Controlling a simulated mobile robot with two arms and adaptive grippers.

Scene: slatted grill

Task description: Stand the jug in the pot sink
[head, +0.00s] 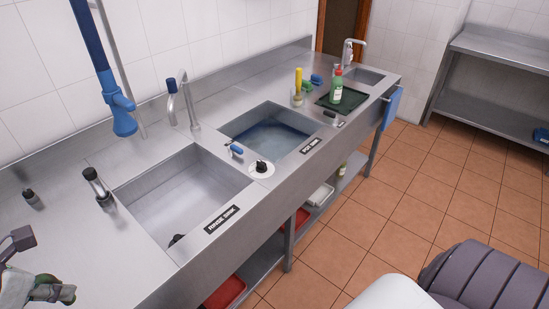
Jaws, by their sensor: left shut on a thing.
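The pot sink (228,131) is the middle basin, with a small dark label on its front edge. Bluish water seems to cover its bottom. My left gripper (50,291) is at the lower left corner, over the near counter left of the front basin and well away from the pot sink. It is shut on a pale grey-green thing, mostly cut off by the frame edge, so I cannot tell whether this is the jug. No other jug can be made out. My right gripper is not in view.
A white disc (262,169) with a black knob and a blue-handled item (235,149) lie between the basins. Taps (188,100) and a blue hanging sprayer (122,122) stand behind. A green bottle (337,90) stands beyond the pot sink.

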